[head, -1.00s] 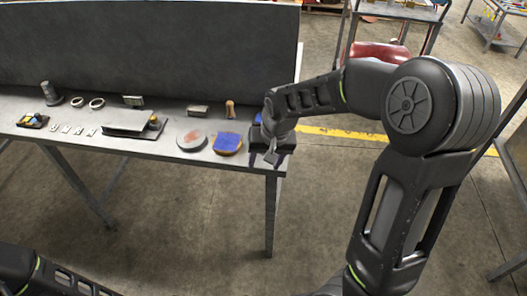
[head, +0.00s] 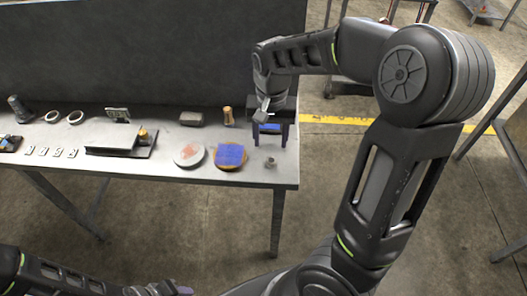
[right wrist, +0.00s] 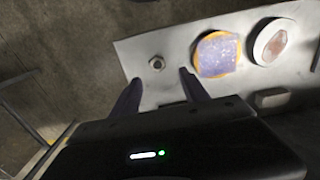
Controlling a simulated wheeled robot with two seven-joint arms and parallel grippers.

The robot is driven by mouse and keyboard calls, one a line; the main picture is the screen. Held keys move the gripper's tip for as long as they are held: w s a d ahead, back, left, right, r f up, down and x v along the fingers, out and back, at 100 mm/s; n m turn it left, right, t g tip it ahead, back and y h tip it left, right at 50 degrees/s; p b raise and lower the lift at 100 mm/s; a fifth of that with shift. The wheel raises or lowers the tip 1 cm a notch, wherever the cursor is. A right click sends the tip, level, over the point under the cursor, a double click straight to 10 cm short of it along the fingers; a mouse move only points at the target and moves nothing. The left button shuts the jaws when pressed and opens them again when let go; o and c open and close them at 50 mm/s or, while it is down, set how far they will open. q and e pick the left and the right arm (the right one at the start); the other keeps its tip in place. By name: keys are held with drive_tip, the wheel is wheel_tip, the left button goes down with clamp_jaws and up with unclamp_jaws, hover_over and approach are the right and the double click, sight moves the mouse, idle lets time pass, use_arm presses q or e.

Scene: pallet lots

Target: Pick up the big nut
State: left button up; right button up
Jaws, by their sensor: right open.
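The big nut (head: 270,162) is a small grey ring-shaped piece lying on the grey table (head: 190,172) near its front right corner. In the right wrist view the nut (right wrist: 156,63) lies on the pale tabletop, beyond the fingertips and between their lines. My right gripper (head: 270,140) is open and empty above the table, just behind the nut in the head view. Its two fingers (right wrist: 160,80) show apart in the right wrist view. My left arm shows at the bottom left; its gripper (head: 172,289) is only partly in view and its jaws are unclear.
A blue-topped round piece (head: 230,155) and a grey-red disc (head: 190,155) lie left of the nut. A wooden peg (head: 228,116) and a grey block (head: 191,118) stand farther back, before a dark panel (head: 140,50).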

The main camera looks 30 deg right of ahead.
sight(271, 160)
drive_tip(key=shift+s+r, duration=0.1)
drive_tip(key=shift+s, duration=0.25)
drive_tip(key=shift+w+f, duration=0.15)
drive_tip(key=shift+f, duration=1.2)
wheel_tip(271, 160, down, 5)
drive_tip(key=shift+d+f, duration=0.1)
drive_tip(key=shift+f, duration=0.05)
drive_tip(key=shift+c, duration=0.3)
clamp_jaws()
